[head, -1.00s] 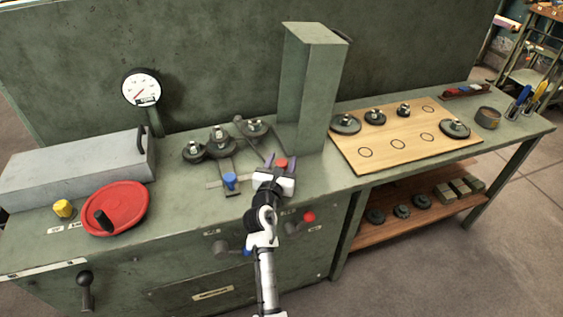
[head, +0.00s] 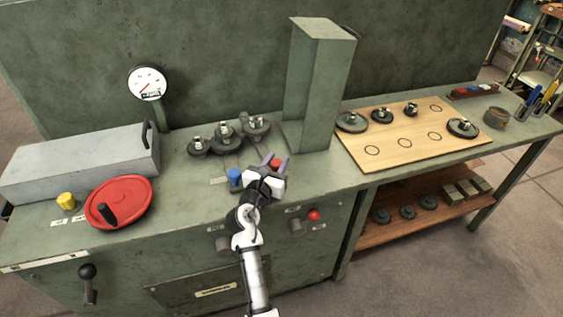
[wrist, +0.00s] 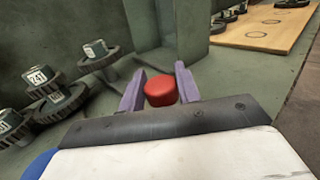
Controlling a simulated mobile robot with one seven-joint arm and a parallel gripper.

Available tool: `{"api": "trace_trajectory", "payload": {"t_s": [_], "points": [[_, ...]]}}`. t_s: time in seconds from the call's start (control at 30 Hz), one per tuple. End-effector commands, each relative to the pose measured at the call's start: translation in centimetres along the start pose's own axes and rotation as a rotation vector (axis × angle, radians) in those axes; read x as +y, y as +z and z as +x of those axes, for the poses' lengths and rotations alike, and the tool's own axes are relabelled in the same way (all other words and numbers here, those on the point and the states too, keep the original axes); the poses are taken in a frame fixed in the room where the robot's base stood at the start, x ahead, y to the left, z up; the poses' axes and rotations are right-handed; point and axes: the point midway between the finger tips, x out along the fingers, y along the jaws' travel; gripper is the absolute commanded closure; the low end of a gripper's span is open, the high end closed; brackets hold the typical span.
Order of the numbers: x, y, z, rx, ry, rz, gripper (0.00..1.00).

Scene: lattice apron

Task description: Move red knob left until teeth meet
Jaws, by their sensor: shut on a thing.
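My gripper (head: 275,162) has its two purple fingers on either side of the red knob (head: 275,165) and is shut on it. In the wrist view the rounded red knob (wrist: 161,91) shows between the fingers. The blue knob (head: 234,176) stands just left of my gripper. Behind are three dark toothed gears on the bench: a left gear (head: 198,148), a middle gear (head: 225,138) and a right gear (head: 257,128). In the wrist view the right gear (wrist: 98,58) looks close to its neighbour (wrist: 45,84); I cannot tell whether their teeth touch.
A green column (head: 318,85) rises behind and right of my gripper. A wooden board (head: 400,148) with gears lies farther right. A red handwheel (head: 125,195), yellow knob (head: 66,201), grey box (head: 80,165) and dial gauge (head: 148,84) are at left.

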Motion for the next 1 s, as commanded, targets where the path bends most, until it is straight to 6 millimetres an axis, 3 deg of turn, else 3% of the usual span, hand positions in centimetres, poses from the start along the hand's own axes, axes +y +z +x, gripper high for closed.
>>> {"api": "trace_trajectory", "payload": {"t_s": [0.2, 0.23, 0.37, 0.73, 0.87, 1.0], "points": [[0.1, -0.1, 0.0, 0.001, 0.003, 0.0, 1.0], [0.1, -0.1, 0.0, 0.001, 0.003, 0.0, 0.63], [0.0, -0.1, 0.0, 0.001, 0.003, 0.0, 0.47], [0.0, -0.1, -0.6, 0.001, 0.002, 0.0, 0.47], [0.1, -0.3, -2.5, 0.001, 0.005, 0.0, 0.47], [0.1, -0.4, -5.7, 0.002, 0.005, 0.001, 0.47]]}}
